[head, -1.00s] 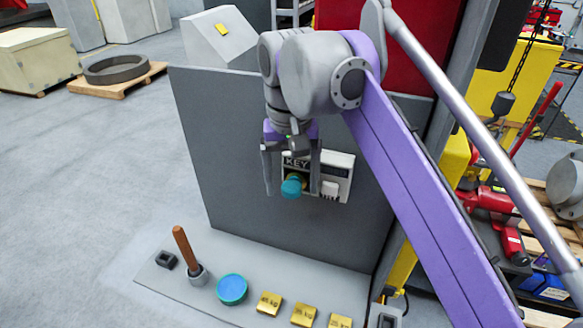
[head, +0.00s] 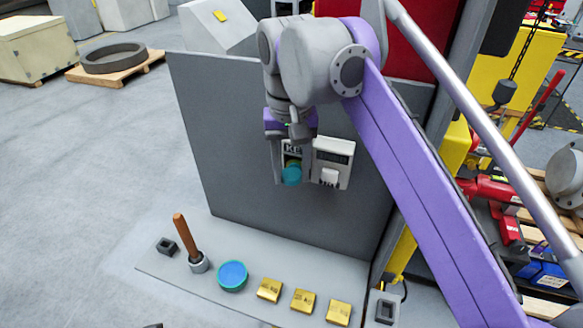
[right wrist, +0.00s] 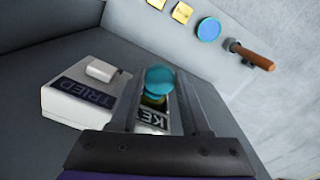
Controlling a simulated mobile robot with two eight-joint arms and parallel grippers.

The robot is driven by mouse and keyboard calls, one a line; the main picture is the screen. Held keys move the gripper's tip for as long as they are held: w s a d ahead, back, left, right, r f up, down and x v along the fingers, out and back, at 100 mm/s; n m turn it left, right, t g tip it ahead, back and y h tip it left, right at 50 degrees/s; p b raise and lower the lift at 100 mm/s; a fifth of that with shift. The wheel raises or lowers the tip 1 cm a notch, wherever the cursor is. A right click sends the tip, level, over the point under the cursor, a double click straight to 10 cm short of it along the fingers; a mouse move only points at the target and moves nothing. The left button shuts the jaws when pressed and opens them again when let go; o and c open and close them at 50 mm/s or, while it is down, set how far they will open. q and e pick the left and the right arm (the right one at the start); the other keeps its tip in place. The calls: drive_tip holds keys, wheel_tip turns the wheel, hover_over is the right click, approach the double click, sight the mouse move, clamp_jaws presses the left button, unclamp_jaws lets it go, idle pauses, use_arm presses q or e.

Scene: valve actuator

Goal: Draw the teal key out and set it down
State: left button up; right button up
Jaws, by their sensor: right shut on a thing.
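The teal key (head: 291,176) is at the white KEY panel (head: 291,150) on the upright grey board. It also shows in the right wrist view (right wrist: 161,78), with a yellowish part behind its round teal head. My right gripper (head: 292,172) is shut on the key, one finger on each side. In the right wrist view the fingers (right wrist: 163,95) flank it. How deep the key sits in the panel is hidden. My left gripper is not in view.
On the grey ledge (head: 225,305) stand a wooden-handled tool (head: 185,236), a blue-topped teal disc (head: 232,275), several gold blocks (head: 303,300) and a small dark socket (head: 167,245).

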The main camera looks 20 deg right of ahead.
clamp_jaws()
drive_tip(key=shift+s+a, duration=0.15)
drive_tip(key=shift+s, duration=0.05)
drive_tip(key=shift+s+a, duration=0.55)
drive_tip(key=shift+s, duration=0.3)
drive_tip(key=shift+s+a, duration=0.55)
drive_tip(key=shift+s, duration=0.3)
